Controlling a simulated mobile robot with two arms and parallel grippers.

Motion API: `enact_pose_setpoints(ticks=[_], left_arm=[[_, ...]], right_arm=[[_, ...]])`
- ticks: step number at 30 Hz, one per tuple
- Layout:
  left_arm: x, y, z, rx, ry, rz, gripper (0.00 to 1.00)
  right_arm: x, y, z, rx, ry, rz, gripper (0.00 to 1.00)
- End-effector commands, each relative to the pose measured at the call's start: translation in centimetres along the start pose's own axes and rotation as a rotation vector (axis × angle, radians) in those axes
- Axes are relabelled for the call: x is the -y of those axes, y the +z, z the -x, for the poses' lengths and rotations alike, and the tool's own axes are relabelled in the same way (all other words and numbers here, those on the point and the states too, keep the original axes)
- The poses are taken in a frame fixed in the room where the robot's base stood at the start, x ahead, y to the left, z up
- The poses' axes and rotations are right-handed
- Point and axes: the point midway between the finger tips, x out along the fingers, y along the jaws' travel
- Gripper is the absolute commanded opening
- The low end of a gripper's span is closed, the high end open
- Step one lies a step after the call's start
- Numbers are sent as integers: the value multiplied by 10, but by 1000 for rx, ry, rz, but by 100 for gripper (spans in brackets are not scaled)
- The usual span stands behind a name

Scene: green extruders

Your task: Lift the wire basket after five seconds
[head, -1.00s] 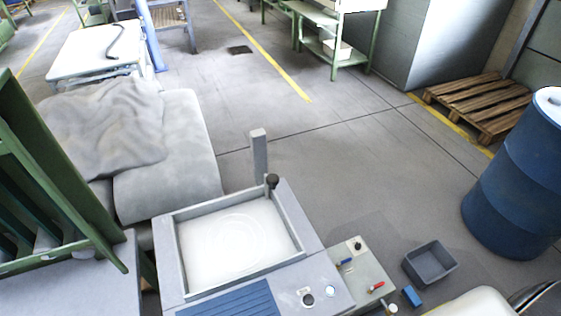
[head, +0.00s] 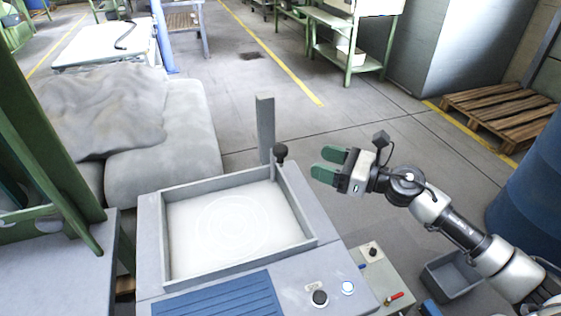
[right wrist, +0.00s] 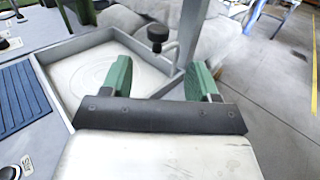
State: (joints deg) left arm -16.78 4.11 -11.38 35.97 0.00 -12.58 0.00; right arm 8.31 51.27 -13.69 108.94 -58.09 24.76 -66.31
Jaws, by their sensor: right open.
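I see no distinct wire basket in these views. A grey machine (head: 150,262) has a square tub (head: 235,228) of whitish, ringed liquid or surface; anything under it is hidden. An upright post (head: 265,130) with a black knob (head: 281,151) stands at the tub's back right corner. My right gripper (head: 323,164) has green fingers and is open and empty, to the right of the post and above the floor. In the right wrist view its fingers (right wrist: 162,80) are apart, with the tub and the black knob (right wrist: 157,36) beyond them. My left gripper is not in view.
A control panel with a black knob (head: 320,298) and a lit button (head: 347,288) is at the machine's front right. A small valve box (head: 385,275), a grey bin (head: 452,277) and a blue drum (head: 530,195) stand to the right.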

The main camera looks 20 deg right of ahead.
Motion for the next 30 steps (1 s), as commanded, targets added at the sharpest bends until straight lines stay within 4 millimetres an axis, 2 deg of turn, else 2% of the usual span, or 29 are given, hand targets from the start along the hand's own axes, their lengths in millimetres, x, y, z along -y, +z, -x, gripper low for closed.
enact_pose_setpoints(ticks=[5, 12, 18, 24, 30], left_arm=[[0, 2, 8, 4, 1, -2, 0], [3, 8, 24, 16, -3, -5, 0], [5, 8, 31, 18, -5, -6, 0], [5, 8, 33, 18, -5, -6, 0], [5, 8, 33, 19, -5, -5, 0]], right_arm=[[-2, 7, -16, 1, 10, 26, 60], [-3, 8, -62, 2, 9, 22, 60], [-3, 6, -94, 3, 7, 19, 60], [-3, 4, -107, 0, 7, 20, 60], [-3, 3, -108, 0, 7, 20, 60]])
